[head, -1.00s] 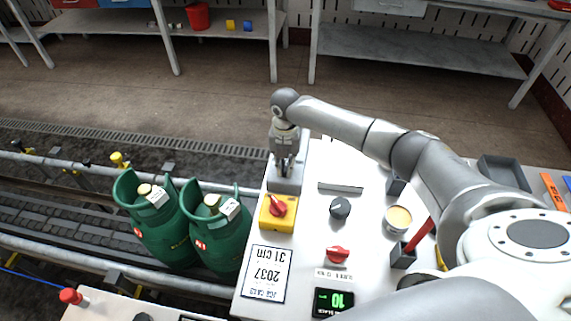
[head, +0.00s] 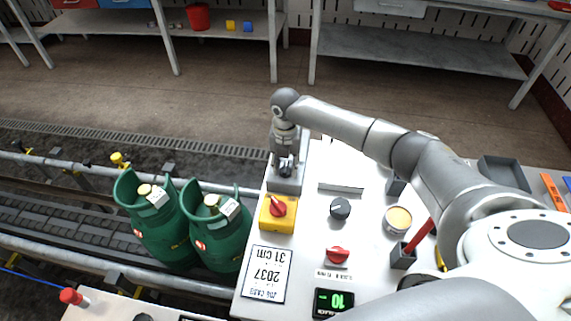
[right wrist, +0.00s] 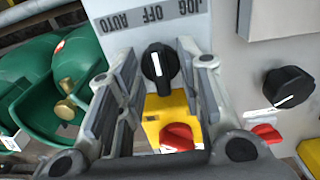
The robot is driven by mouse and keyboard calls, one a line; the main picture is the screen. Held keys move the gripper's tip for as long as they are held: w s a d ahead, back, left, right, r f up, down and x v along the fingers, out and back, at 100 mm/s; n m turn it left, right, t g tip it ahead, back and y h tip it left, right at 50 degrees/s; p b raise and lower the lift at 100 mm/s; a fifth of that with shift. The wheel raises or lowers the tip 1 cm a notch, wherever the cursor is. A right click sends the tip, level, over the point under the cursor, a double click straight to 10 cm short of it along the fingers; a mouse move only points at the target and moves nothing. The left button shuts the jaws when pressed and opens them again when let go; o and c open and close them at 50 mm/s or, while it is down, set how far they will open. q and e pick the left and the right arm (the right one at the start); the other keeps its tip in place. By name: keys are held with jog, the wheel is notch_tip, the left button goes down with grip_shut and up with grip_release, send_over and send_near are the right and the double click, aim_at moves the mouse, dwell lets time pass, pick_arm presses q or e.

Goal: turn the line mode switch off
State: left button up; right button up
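The line mode switch is a black knob (right wrist: 160,65) with a white line, on a grey face with the labels JOG, OFF and AUTO (right wrist: 152,16). The white line stands nearly upright in the right wrist view, its upper end towards the middle label, OFF. My right gripper (right wrist: 160,88) is open, with one finger on each side of the knob; I cannot tell whether either touches it. In the head view my right gripper (head: 286,168) hides the knob. My left gripper is not in view.
A yellow box with a red rotary switch (head: 278,206) sits close to the gripper. Another black knob (head: 340,208) and a red knob (head: 338,255) are on the white panel. Green cylinders (head: 160,232) stand on the conveyor (head: 60,215) at the left.

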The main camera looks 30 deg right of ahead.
aim_at(286, 167)
notch_tip(286, 167, up, 12)
dwell(0.4)
dwell(0.5)
